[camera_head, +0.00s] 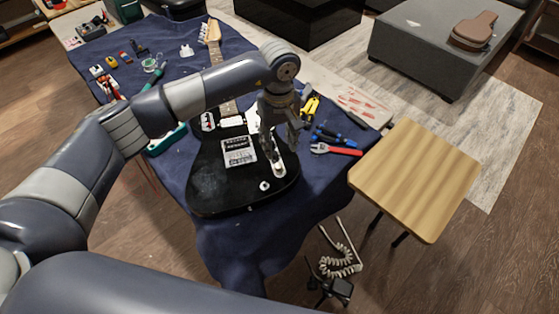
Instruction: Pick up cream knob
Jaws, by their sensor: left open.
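A small cream knob (265,186) sits on the lower right of the black guitar body (212,180). Another pale, knob-like piece (279,170) sits just above it, at the end of a metal strip. My left gripper (282,147) reaches down over the right side of the guitar body, above these pieces. It is open and holds nothing that I can see. Its fingers partly cover the metal strip and the body there. I cannot tell whether a fingertip touches the upper pale piece. My right gripper is not in view.
The guitar lies on a blue cloth (235,245), its neck (216,60) pointing away. Pliers with red handles (335,149) and blue-handled tools (330,136) lie right of the body. A wooden stool (415,180) stands at right. Several small tools lie at the far left.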

